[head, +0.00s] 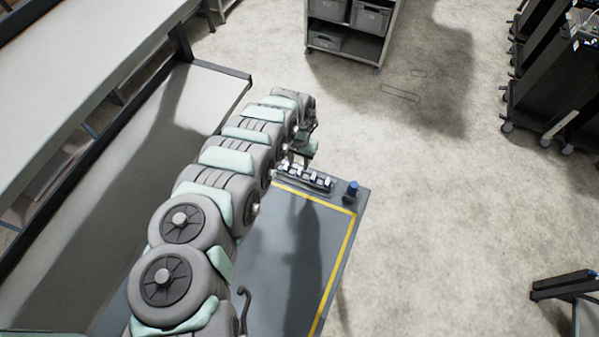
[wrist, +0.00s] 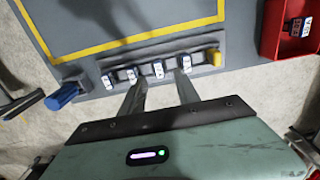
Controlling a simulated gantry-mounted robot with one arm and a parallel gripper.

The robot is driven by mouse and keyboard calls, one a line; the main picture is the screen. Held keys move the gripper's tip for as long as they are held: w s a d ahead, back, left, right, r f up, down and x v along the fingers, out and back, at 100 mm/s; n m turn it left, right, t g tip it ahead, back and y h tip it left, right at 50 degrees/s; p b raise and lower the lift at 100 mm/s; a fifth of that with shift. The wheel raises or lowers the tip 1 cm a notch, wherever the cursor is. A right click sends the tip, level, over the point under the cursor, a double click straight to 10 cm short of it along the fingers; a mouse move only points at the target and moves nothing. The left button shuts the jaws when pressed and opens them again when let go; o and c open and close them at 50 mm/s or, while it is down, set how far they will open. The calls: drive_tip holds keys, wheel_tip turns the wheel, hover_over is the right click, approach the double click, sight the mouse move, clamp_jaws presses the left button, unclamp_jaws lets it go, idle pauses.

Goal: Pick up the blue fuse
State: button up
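A row of slots (wrist: 165,50) along the table edge in the wrist view holds several small white pieces with dark blue markings (wrist: 158,70) and a yellow piece (wrist: 214,58) at its right end. A plain blue cylinder (wrist: 66,95) lies beyond the row's left end; it also shows at the table corner in the head view (head: 352,189). I cannot tell which of these is the blue fuse. My gripper (wrist: 162,77) is open, its two fingers apart with nothing held between them. Its fingertips are close to the middle of the row; contact cannot be told.
The grey table (head: 268,255) has a yellow border line and a mostly clear top. A red bin (wrist: 277,30) with white pieces is at the wrist view's right. A shelf cart (head: 350,38) and black racks (head: 550,75) stand farther off on the floor.

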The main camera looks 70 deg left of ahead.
sight(299, 171)
drive_tip(key=shift+w+d+f, duration=0.1)
drive_tip(key=shift+w+f, duration=0.05)
drive_tip(key=shift+f, duration=0.4)
wheel_tip(299, 171, down, 3)
drive_tip(key=shift+f+b, duration=0.15)
drive_tip(key=shift+b, duration=0.35)
drive_tip(key=shift+f, duration=0.45)
drive_tip(key=shift+r, duration=0.1)
clamp_jaws()
